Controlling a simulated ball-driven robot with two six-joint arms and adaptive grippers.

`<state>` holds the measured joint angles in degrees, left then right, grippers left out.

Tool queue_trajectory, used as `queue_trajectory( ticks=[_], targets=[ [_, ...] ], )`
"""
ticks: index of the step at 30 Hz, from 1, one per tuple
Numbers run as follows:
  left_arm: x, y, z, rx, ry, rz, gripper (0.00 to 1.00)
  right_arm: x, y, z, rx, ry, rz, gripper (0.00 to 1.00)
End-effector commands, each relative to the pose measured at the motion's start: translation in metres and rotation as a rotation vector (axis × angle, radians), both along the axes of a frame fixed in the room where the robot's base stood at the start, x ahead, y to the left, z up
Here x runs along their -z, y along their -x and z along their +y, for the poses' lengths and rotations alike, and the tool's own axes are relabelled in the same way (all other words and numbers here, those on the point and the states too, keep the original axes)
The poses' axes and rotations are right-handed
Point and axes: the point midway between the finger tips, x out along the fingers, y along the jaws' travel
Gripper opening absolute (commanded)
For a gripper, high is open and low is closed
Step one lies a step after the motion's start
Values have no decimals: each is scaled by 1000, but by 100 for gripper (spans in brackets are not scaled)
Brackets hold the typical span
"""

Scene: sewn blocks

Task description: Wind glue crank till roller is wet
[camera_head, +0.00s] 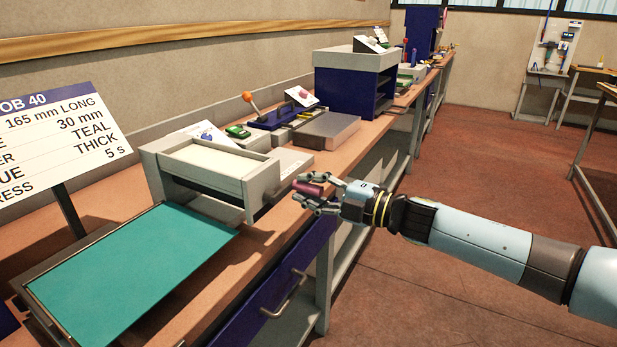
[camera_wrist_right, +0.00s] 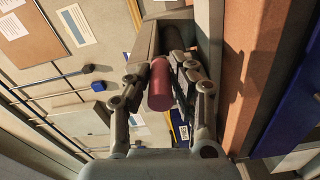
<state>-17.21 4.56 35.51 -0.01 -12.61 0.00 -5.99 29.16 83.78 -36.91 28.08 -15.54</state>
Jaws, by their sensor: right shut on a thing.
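The glue machine (camera_head: 256,190) is a grey box with a pale, cream-topped tray, standing on the bench in the head view. A dark red cylindrical crank handle (camera_head: 309,188) sticks out at its right side. My right gripper (camera_head: 312,194) is shut on this handle, its fingers on either side of it. In the right wrist view the red handle (camera_wrist_right: 160,86) lies between the two fingers of the gripper (camera_wrist_right: 161,92). The roller is not clearly visible, so I cannot tell if it is wet. My left gripper is not in view.
A teal sheet (camera_head: 130,268) lies on a board in front of the machine. A job card (camera_head: 62,125) stands at the left. A blue press-like box (camera_head: 352,85) and a lever tool with an orange knob (camera_head: 247,97) stand further along the bench. Open floor lies to the right.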

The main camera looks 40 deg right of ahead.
Motion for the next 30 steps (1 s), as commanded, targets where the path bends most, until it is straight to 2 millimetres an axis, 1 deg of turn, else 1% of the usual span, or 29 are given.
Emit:
queue_trajectory(
  ticks=[6, 15, 21, 30],
  targets=[
    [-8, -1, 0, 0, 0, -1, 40, 12, 0, 0, 3, -179, 77, 0],
    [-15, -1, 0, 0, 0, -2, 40, 25, 2, 3, 3, -376, 160, 0],
    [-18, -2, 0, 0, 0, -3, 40, 30, 3, 5, 4, -451, 191, 0],
    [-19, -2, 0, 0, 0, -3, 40, 33, 4, 7, 3, -492, 209, 0]
  ],
)
